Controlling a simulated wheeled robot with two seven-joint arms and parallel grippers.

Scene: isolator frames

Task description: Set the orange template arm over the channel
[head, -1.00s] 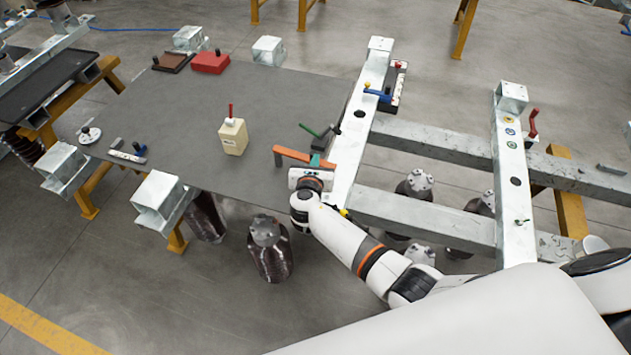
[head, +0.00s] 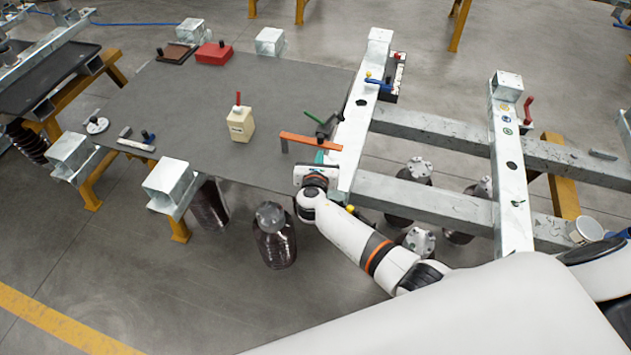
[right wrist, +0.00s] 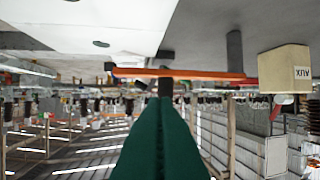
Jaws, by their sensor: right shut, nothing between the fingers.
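The orange template arm (head: 308,140) is a flat bar near the right edge of the dark grey tabletop. Its right end meets the left edge of the pale steel channel (head: 351,118); I cannot tell how far it overlaps. A grey post is under its left end. My right gripper (head: 320,158) is on the near side of the arm, its teal fingers together and empty. In the right wrist view the green fingers (right wrist: 160,115) are shut, and the orange arm (right wrist: 200,74) crosses beyond their tips, apart from them as far as I can tell. My left gripper is out of view.
A cream block with a red handle (head: 240,123) stands left of the orange arm. A dark lever with a green handle (head: 325,127) is just behind it. Red (head: 213,54) and brown (head: 175,56) blocks lie at the back. The tabletop's middle is mostly clear.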

